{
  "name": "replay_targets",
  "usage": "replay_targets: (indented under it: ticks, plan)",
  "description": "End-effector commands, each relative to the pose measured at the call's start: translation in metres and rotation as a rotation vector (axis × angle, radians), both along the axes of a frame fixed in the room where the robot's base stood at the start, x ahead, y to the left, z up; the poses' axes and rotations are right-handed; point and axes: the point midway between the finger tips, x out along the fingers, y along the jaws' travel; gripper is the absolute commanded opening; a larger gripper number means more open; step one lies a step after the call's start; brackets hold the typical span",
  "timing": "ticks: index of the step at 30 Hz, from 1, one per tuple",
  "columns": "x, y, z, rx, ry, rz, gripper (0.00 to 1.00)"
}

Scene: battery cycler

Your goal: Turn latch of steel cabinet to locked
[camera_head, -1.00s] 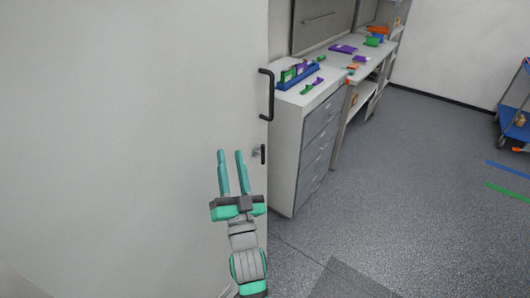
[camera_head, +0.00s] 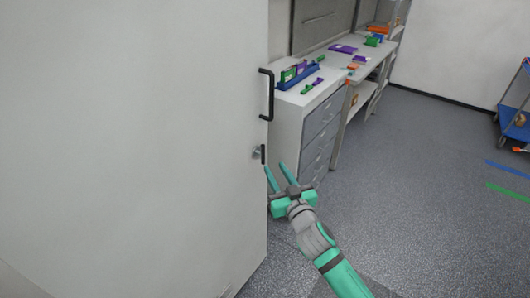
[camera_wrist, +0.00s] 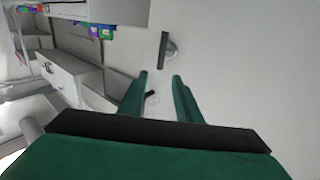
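The steel cabinet (camera_head: 130,140) is the large pale panel filling the left of the head view. Its latch (camera_head: 261,154) is a small black lever on a silver base near the panel's right edge, below the black bar handle (camera_head: 268,94). The lever looks upright in the head view. My gripper (camera_head: 274,166) is open and empty, its fingertips just below and right of the latch. In the wrist view, a small dark piece, seemingly the latch (camera_wrist: 152,96), shows between the open fingers (camera_wrist: 160,76). I cannot tell whether either finger touches it.
A grey drawer unit (camera_head: 318,135) stands right behind the cabinet edge, with a blue tray (camera_head: 298,76) and coloured parts on top. A workbench (camera_head: 366,66) continues beyond. The grey floor (camera_head: 430,190) to the right is open, with a blue cart (camera_head: 515,122) at the far right.

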Motion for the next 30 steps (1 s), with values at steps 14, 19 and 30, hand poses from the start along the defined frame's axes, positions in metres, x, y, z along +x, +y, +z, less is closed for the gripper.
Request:
replay_targets:
  ticks: [14, 19, 30]
  plan:
    - [0.055, 0.022, 0.0, -0.001, 0.0, 0.003, 0.31]
    - [0.077, 0.031, 0.001, -0.001, -0.003, 0.004, 0.31]
    - [0.099, 0.037, 0.001, 0.001, -0.002, 0.002, 0.31]
